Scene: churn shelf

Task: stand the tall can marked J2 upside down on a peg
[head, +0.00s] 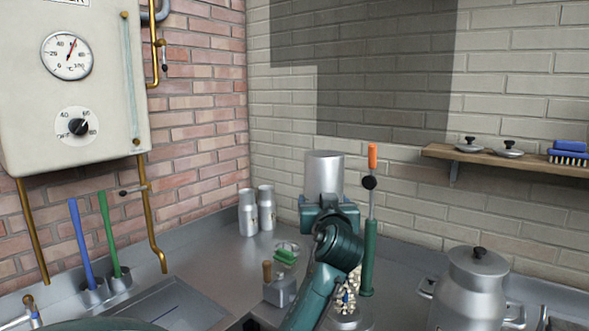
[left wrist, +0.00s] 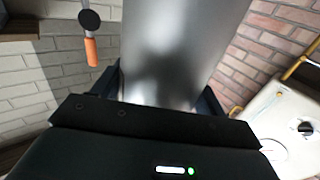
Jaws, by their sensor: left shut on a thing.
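My left gripper (head: 327,203) is shut on a tall plain metal can (head: 323,174) and holds it above the counter, roughly upright. In the left wrist view the can (left wrist: 180,50) rises between the fingers and fills the middle. No mark shows on its visible side, so I cannot read whether it is J2. I cannot tell which end of it is up. My arm hides what lies below it, and I cannot make out a peg. My right gripper is not in view.
Two metal cans (head: 247,212) (head: 266,208) stand on the counter (head: 215,255) left of my gripper. A green post with an orange top (head: 372,157) stands close on the right. A lidded churn (head: 474,280) is farther right. A wall shelf (head: 500,157) holds lids and a brush.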

